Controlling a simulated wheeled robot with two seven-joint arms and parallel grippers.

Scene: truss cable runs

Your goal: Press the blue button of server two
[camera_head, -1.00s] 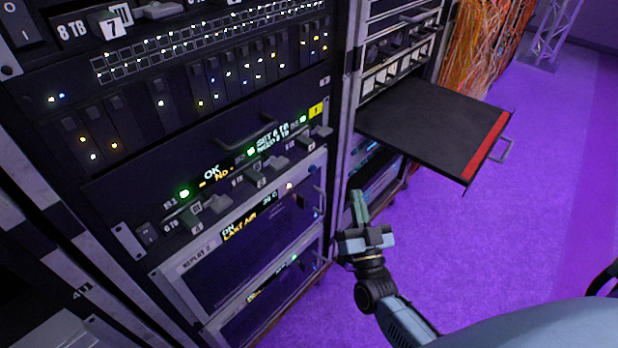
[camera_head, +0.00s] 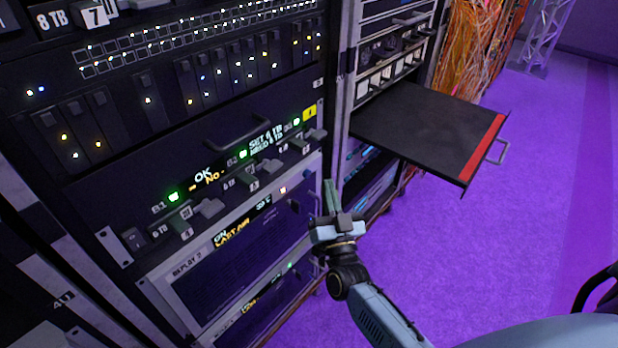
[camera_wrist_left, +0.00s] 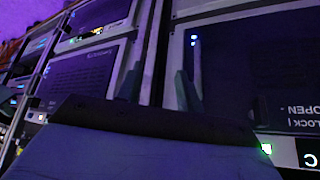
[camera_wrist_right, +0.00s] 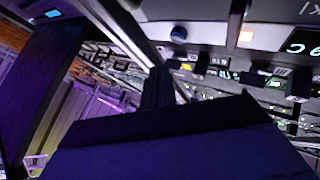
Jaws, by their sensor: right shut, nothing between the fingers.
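The unit labelled REPLAY 2 (camera_head: 190,268) sits in the left rack below the drive unit, with a small lit display and a dark grille. Its right end lies close to my right gripper (camera_head: 328,192), which is shut and empty, just in front of the rack. In the right wrist view, a round blue button (camera_wrist_right: 178,34) stands out from a pale panel beside an orange-lit square, above and ahead of my right gripper (camera_wrist_right: 158,88). My left gripper (camera_wrist_left: 158,88) shows in the left wrist view with its fingers apart, facing rack panels; the head view does not show it.
A dark pull-out shelf (camera_head: 420,130) with a red front edge juts from the right rack, above and right of my right gripper. Drive handles (camera_head: 210,207) project above the REPLAY 2 unit. Orange cables (camera_head: 470,40) hang at the back.

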